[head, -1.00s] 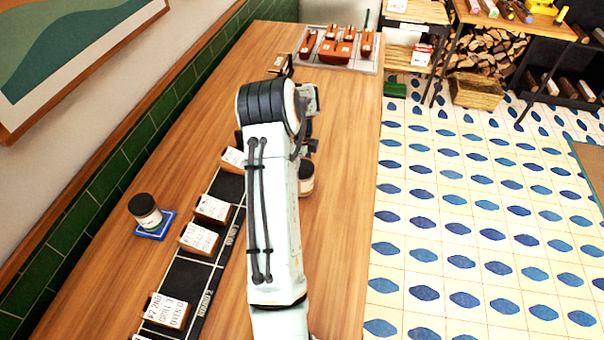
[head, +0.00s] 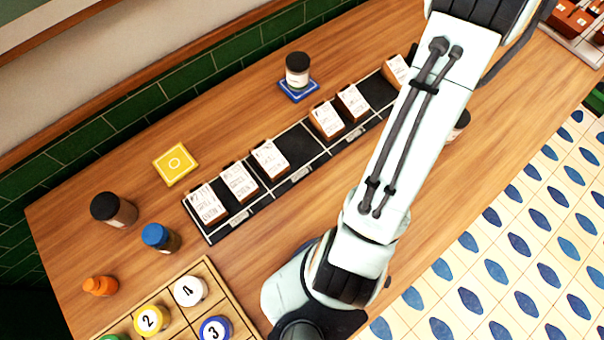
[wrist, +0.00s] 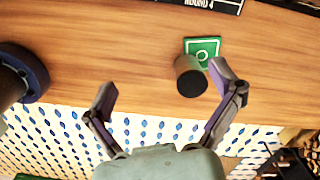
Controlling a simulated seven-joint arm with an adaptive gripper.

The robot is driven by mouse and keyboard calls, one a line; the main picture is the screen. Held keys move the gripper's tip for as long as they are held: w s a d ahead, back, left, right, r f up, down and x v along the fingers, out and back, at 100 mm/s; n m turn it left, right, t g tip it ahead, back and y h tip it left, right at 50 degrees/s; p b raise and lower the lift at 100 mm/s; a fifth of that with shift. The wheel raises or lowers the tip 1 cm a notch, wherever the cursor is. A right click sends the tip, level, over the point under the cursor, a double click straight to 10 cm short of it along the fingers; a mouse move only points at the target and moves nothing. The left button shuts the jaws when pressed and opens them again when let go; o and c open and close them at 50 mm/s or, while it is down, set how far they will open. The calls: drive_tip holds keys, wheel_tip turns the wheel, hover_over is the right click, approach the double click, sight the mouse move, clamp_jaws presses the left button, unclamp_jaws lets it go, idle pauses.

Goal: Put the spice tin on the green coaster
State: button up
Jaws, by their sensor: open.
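A dark-lidded cylindrical tin, which I take as the spice tin (wrist: 190,76), stands upright by the green coaster (wrist: 208,46) in the wrist view. It overlaps the coaster's near left part, and I cannot tell whether it rests on it or beside it. In the head view a dark-lidded tin (head: 461,122) peeks out from behind my arm, and the green coaster is hidden. My gripper (wrist: 165,92) is open and empty in the wrist view. The tin appears between the fingers, nearer the right one, with no visible contact. The head view does not show my gripper.
A similar jar (head: 298,68) stands on a blue coaster (head: 300,91). A black ticket rack (head: 297,146) runs along the counter. A yellow coaster (head: 175,163) is bare. Several jars, including a dark one (head: 113,209), and a wooden tray (head: 208,268) sit at the lower left.

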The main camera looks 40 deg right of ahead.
drive_tip(key=w+a+r+n, duration=0.35)
drive_tip(key=a+n, duration=0.25)
drive_tip(key=a, duration=0.3)
drive_tip(key=w+a+r+n, duration=0.2)
drive_tip(key=w+a+n, duration=0.3)
drive_tip(key=a, duration=0.4)
drive_tip(key=s+a+n, duration=0.6)
drive_tip(key=a+n, duration=0.4)
drive_tip(key=s+a+f+n, duration=0.1)
drive_tip(key=s+a+n, duration=0.5)
drive_tip(key=a+n, duration=0.5)
drive_tip(key=shift+s+f+n+g+y, duration=0.3)
drive_tip(key=shift+s, duration=0.05)
drive_tip(key=shift+o, duration=0.3)
drive_tip(key=shift+a, duration=0.1)
